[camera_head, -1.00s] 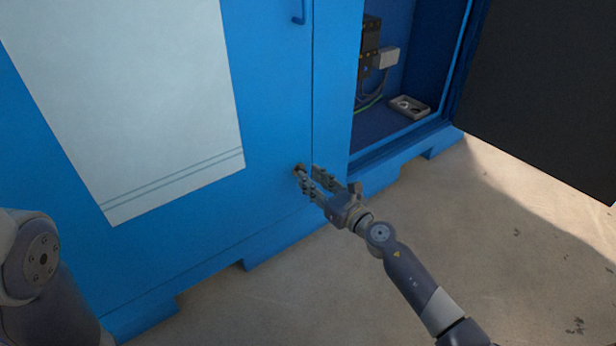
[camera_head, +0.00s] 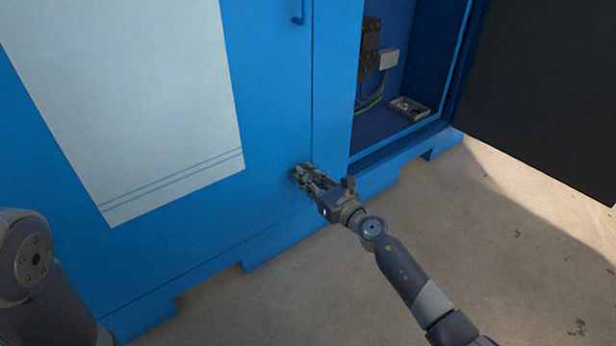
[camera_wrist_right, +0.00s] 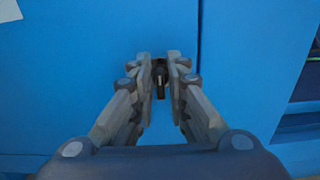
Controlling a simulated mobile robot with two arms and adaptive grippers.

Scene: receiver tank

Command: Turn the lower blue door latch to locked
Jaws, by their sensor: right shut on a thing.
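The lower door latch is a small dark piece (camera_wrist_right: 160,78) low on the blue door (camera_head: 270,110), close to the door's right edge seam. My right gripper (camera_head: 302,174) is at the latch with its fingers closed around it. In the right wrist view, the fingertips of my right gripper (camera_wrist_right: 160,72) stand on both sides of the dark latch, which points downward in the picture between them. In the head view the fingers mostly hide the latch. My left arm shows at the lower left, but its gripper is out of view.
To the right, an open compartment holds electrical parts and a small grey tray (camera_head: 410,108). A dark open door panel (camera_head: 550,90) stands at the far right. The concrete floor (camera_head: 500,240) in front is clear.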

